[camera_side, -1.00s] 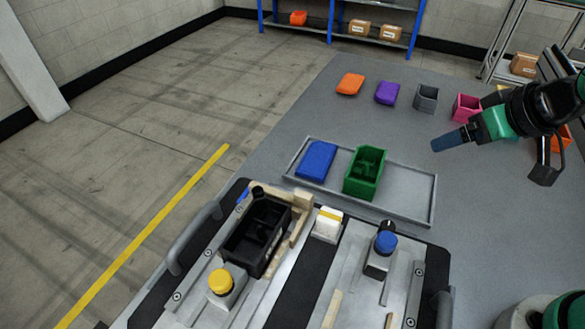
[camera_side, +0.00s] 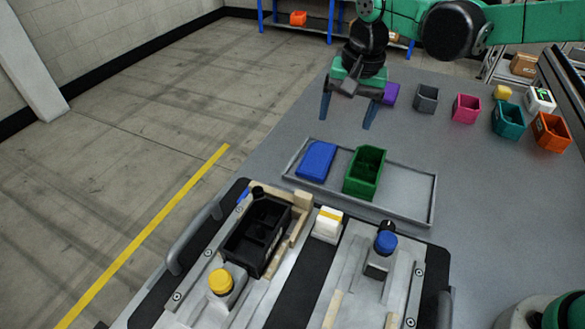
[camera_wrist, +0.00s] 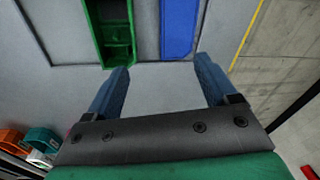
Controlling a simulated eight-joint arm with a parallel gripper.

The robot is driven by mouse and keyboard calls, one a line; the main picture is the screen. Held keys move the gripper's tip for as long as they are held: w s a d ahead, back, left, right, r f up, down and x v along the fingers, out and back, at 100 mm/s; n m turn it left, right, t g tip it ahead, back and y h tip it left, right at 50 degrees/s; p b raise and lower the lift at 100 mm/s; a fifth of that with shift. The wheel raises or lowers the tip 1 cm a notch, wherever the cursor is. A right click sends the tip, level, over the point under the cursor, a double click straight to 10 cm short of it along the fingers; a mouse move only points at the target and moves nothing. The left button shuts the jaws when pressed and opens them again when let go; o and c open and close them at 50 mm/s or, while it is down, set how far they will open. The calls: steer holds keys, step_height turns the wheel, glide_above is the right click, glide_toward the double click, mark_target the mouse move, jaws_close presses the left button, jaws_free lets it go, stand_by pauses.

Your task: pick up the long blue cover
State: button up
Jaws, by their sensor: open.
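The long blue cover (camera_side: 316,160) lies flat in the left part of a shallow grey tray, beside a green bin (camera_side: 364,172). In the wrist view the blue cover (camera_wrist: 179,28) is at the top, a little right of centre, with the green bin (camera_wrist: 113,32) left of it. My gripper (camera_side: 346,122) is open and empty, pointing down above the table behind the tray. In the wrist view its two blue fingers (camera_wrist: 162,80) are spread apart, and the cover's near end shows ahead of the gap between them. They do not touch the cover.
The grey tray (camera_side: 408,195) has bare room at its right. A pallet fixture in front holds a black bin (camera_side: 257,235), with a yellow knob (camera_side: 220,281) and a blue knob (camera_side: 385,242). A purple piece (camera_side: 391,94) and several coloured bins stand behind and right.

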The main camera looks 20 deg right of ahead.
steer(key=m+g, duration=0.2)
glide_above(315, 163)
step_height(315, 163, down, 5)
steer(key=shift+f, duration=2.9)
steer(key=c, duration=0.9)
steer(key=shift+r, duration=0.1)
